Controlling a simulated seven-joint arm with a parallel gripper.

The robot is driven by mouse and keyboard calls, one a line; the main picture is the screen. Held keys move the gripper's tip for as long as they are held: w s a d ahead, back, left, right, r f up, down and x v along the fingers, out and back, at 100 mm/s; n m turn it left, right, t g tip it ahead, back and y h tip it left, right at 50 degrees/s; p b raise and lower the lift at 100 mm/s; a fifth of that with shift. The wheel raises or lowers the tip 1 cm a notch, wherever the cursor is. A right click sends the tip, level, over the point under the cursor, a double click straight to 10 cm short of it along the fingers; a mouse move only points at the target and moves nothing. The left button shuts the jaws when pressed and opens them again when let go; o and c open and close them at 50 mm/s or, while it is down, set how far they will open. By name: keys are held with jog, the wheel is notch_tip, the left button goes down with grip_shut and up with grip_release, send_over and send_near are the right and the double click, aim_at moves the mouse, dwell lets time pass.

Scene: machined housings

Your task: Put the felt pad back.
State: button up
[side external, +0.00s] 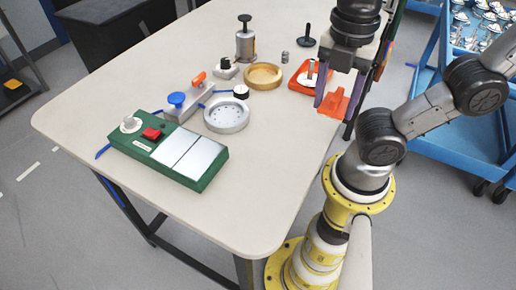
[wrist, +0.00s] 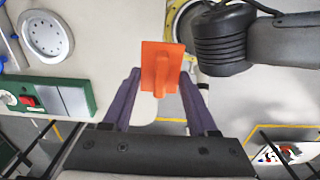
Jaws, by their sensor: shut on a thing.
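My gripper (side external: 334,109) is shut on an orange flat plate with a raised grip (side external: 332,101), possibly the felt pad. In the wrist view, my gripper (wrist: 161,88) has its two purple fingers on either side of the orange plate (wrist: 160,53), which hangs clear of the table by its front right edge. An orange-red tray (side external: 299,86) lies on the table just left of the gripper in the side view. A pale piece and a dark upright part show at it. Whether the tray has an empty place cannot be told.
A green box (side external: 195,178) with a red button, a round metal dish (side external: 226,117) and a brass-coloured ring (side external: 263,76) stand on the table. A canister (side external: 245,46) with a black knob stands farther back. The table's front right is clear. A blue cart (side external: 440,95) stands beyond.

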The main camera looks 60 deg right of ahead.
jog(key=w+a+f, duration=0.4)
jog(key=w, duration=0.5)
send_over(256, 154)
jog(key=f, duration=0.5)
jog(key=shift+s, duration=0.35)
jog(key=f, duration=0.3)
jog(key=shift+w, duration=0.3)
jog(key=shift+a+f, duration=0.1)
jog(key=shift+f, duration=0.4)
jog(key=shift+f, duration=0.25)
